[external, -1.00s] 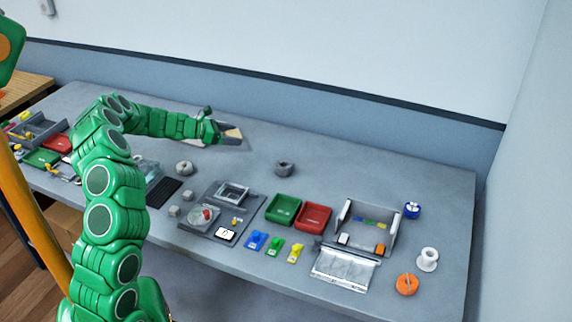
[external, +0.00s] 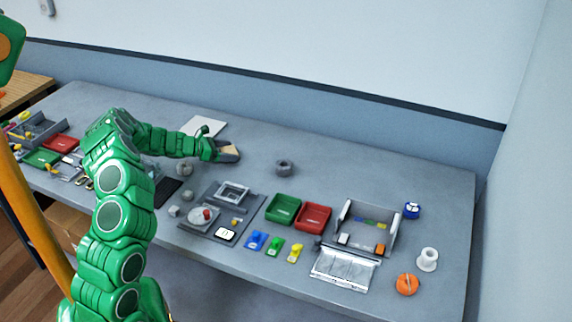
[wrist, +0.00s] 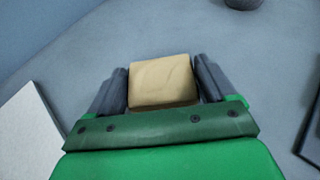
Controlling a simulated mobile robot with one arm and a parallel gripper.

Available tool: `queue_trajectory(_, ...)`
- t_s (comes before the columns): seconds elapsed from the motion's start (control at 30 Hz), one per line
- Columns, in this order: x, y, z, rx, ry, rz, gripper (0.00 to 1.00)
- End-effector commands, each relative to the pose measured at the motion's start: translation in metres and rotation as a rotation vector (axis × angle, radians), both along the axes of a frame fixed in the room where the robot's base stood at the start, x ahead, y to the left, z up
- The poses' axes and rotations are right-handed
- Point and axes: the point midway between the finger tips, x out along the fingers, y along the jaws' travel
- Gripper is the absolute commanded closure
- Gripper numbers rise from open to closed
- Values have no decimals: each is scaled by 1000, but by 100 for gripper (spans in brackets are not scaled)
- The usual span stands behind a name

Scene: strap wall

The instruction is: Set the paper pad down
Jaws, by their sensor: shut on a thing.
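The paper pad is a tan, squarish block (wrist: 162,82), held between the two dark fingers of my gripper (wrist: 163,75) in the wrist view. In the external view my gripper (external: 229,152) is over the back middle of the grey table, with a bit of the tan pad (external: 230,148) showing between the fingers. The gripper is shut on the pad. I cannot tell whether the pad's underside touches the table.
A flat white panel (external: 206,127) lies behind my arm. A grey ring-shaped roll (external: 284,168) stands to the right. A dark grey tray (external: 223,209), a green bin (external: 283,209) and a red bin (external: 313,217) are nearer the front. The table's back right is clear.

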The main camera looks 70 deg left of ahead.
Motion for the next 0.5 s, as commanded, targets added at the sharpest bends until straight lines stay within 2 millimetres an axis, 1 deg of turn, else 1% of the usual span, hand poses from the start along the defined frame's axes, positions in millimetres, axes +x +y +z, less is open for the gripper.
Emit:
queue_trajectory(0.07,0,0,-3,1,0,0,45)
queue_trajectory(0.43,0,0,-6,1,0,0,45)
queue_trajectory(0.47,0,0,-6,1,0,0,14)
queue_trajectory(0.5,0,0,-6,1,0,0,8)
